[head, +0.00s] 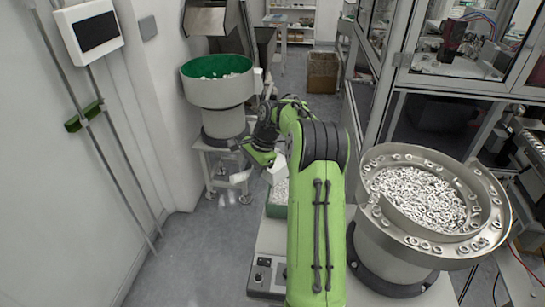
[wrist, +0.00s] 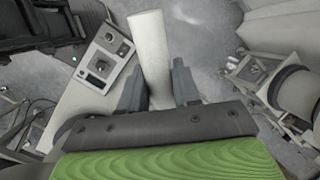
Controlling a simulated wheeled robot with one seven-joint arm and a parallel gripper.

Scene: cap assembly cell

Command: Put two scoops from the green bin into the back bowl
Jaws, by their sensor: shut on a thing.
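My gripper (wrist: 158,82) is shut on a pale, smooth piece (wrist: 150,45), which looks like the scoop's handle. It sticks out past the fingertips in the wrist view. In the head view a white part of the scoop (head: 274,174) shows by my wrist, above the green bin. The green bin (head: 277,211) stands on a bench with pale small parts in it, partly hidden by my arm. The back bowl (head: 222,92) is grey with a green lining and holds some white parts. It stands farther back and left of my gripper. Whether the scoop is loaded is hidden.
A large metal bowl (head: 425,245) full of ring-shaped parts stands at the right. A control box (head: 266,275) sits at the bench's front left. A wheeled cart (head: 225,170) carries the back bowl, below a metal chute (head: 212,18). Glass-fronted cabinets line the right; floor is clear at left.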

